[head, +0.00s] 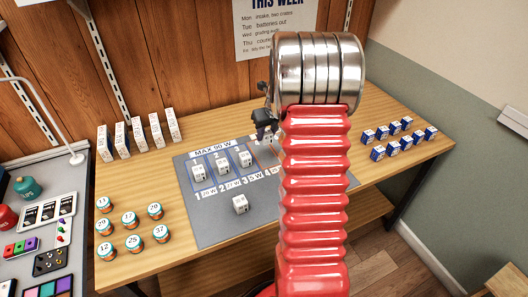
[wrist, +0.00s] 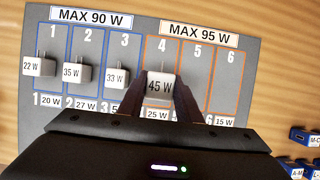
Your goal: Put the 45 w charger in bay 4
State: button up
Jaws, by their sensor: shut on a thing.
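The 45 W charger (wrist: 160,86) is a white block between the two dark fingers of my gripper (wrist: 159,100) in the wrist view. My gripper is shut on it, and it appears over the lower part of bay 4 (wrist: 163,50), an orange-outlined bay under the MAX 95 W label. I cannot tell whether the charger touches the mat.
The grey mat (head: 215,232) has chargers of 22 W (wrist: 38,67), 35 W (wrist: 77,72) and 33 W (wrist: 117,76) in bays 1, 2 and 3. Another white charger (head: 240,204) lies on the front of the mat. Bays 5 (wrist: 197,75) and 6 (wrist: 232,80) look empty.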

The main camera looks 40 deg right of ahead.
aim_at(266, 142)
jog(key=shift+f, duration=2.2)
jog(key=shift+f, duration=0.1)
jog(key=shift+f, duration=1.75)
jog(key=o, duration=1.1)
jog(key=v, duration=1.2)
jog(key=shift+s, duration=0.1)
